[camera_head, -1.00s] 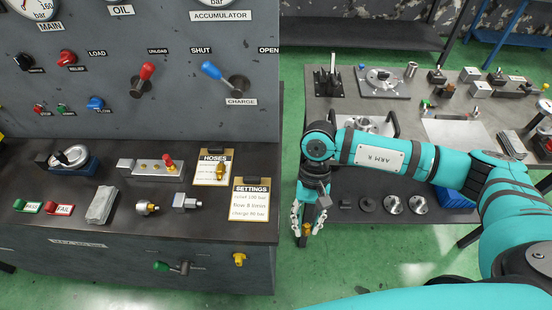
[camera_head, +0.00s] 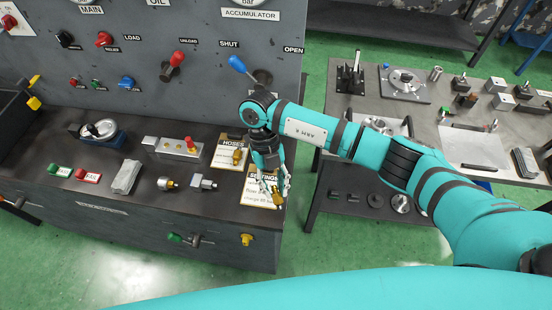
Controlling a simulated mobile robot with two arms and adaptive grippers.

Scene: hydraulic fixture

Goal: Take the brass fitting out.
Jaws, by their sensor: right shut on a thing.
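A brass fitting (camera_head: 277,198) shows between the fingertips of my right gripper (camera_head: 274,190), which is shut on it. The gripper points down above the right front corner of the dark bench (camera_head: 120,205), in front of the SETTINGS card (camera_head: 256,196). The fingers partly hide the fitting, and I cannot tell whether it touches the card. My left gripper is not in view.
On the bench lie a HOSES card (camera_head: 228,150) with a brass piece, a metal block (camera_head: 125,177) and two small fittings (camera_head: 185,184). A panel with levers (camera_head: 236,62) stands behind. A grey table (camera_head: 440,110) with parts stands to the right.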

